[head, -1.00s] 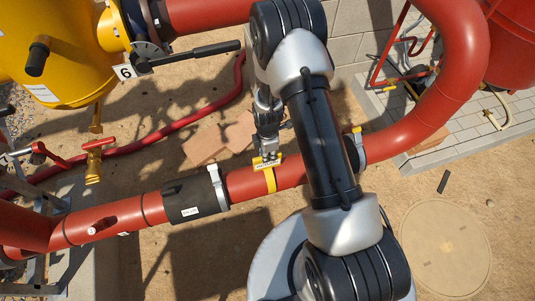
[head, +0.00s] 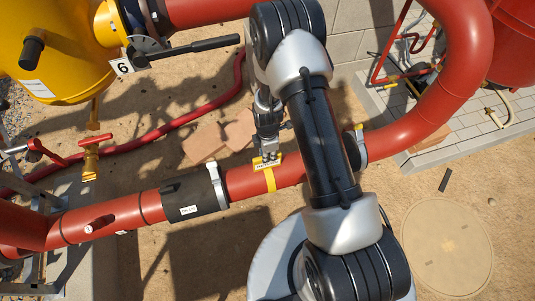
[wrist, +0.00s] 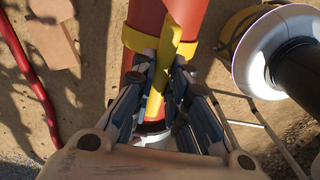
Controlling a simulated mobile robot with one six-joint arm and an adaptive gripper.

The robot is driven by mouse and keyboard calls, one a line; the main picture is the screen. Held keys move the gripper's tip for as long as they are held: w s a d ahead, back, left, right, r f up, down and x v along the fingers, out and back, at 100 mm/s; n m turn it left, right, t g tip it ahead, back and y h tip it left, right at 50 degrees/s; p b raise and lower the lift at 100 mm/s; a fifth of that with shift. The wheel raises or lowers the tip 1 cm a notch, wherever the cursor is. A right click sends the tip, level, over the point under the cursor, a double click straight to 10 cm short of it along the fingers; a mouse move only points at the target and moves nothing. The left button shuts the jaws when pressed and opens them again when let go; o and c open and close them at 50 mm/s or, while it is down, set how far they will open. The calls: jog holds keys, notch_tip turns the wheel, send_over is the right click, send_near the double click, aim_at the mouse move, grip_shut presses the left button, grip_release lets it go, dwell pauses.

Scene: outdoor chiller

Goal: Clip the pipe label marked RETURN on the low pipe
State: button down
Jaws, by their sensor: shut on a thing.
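The low red pipe (head: 110,217) runs across the lower middle of the head view. A yellow pipe label (head: 267,163) with small dark lettering, too small to read, sits at the top of the pipe. Its yellow band (head: 270,180) goes around the pipe's near side. My gripper (head: 268,155) is right over the label, with its fingers at the label's upper edge. In the wrist view my gripper (wrist: 162,100) is shut on the yellow label (wrist: 165,60), seen edge-on between the fingers. The yellow band (wrist: 135,40) lies across the red pipe there.
A dark sleeve (head: 190,195) with a grey clamp (head: 217,185) is on the pipe left of the label. Another clamp (head: 359,147) is to the right, partly behind my arm. A lever handle (head: 195,49) and yellow vessel (head: 60,45) stand upper left. Bricks (head: 203,143) lie behind the pipe.

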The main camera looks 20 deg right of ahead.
jog(key=c, duration=1.5)
grip_release()
jog(key=o, duration=0.5)
notch_tip(320, 180, up, 7)
jog(key=p, duration=0.4)
jog(key=shift+r+p, duration=0.15)
jog(key=shift+p, duration=0.25)
notch_tip(320, 180, up, 12)
